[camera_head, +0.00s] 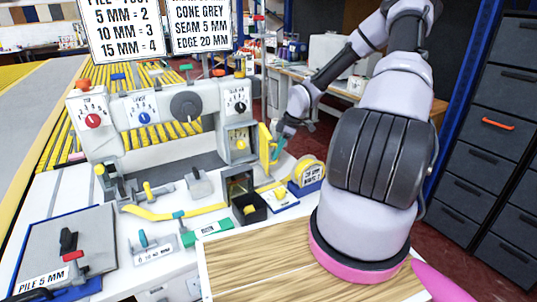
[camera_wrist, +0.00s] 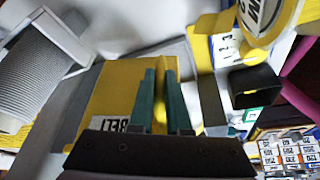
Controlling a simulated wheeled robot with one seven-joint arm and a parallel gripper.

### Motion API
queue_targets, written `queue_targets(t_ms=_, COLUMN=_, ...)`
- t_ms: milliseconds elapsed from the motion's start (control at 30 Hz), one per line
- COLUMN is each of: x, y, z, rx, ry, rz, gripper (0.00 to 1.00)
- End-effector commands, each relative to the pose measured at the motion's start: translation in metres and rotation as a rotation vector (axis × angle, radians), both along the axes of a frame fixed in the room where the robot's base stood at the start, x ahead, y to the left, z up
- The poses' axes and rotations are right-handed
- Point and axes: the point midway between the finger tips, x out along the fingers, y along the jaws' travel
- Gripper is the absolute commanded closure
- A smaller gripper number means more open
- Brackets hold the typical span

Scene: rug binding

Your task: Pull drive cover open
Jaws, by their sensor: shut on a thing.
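The yellow drive cover (camera_head: 265,148) is at the right end of the grey binding machine (camera_head: 160,115) in the head view. In the wrist view the cover (camera_wrist: 108,95) is a flat yellow panel with a white label that seems to read "BELT". A yellow handle (camera_wrist: 161,72) stands out from it. My gripper (camera_head: 277,148) is beside the cover's outer face. In the wrist view my gripper (camera_wrist: 162,85) has its teal fingers on either side of the handle, shut on it. The fingers hide part of the handle. I cannot tell exactly how far the cover stands open.
A yellow round tape dispenser (camera_head: 308,172) and a black open bin (camera_head: 248,209) stand close to the cover. A wooden board (camera_head: 275,262) lies in front. Dark drawer cabinets (camera_head: 490,140) stand at the right. A grey cone of thread (camera_wrist: 40,68) shows in the wrist view.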

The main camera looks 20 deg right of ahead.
Motion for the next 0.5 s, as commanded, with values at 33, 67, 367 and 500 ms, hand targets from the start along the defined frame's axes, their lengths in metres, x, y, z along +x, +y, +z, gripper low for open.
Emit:
queue_targets(t_ms=33, x=0.002, y=-0.006, z=-0.001, rx=0.003, ry=0.001, rz=0.035, gripper=1.00)
queue_targets(t_ms=67, x=0.003, y=-0.009, z=-0.001, rx=0.002, ry=0.001, rz=0.062, gripper=1.00)
queue_targets(t_ms=367, x=0.014, y=-0.033, z=-0.001, rx=-0.002, ry=0.000, rz=0.198, gripper=1.00)
queue_targets(t_ms=500, x=0.018, y=-0.040, z=-0.001, rx=-0.001, ry=0.002, rz=0.198, gripper=1.00)
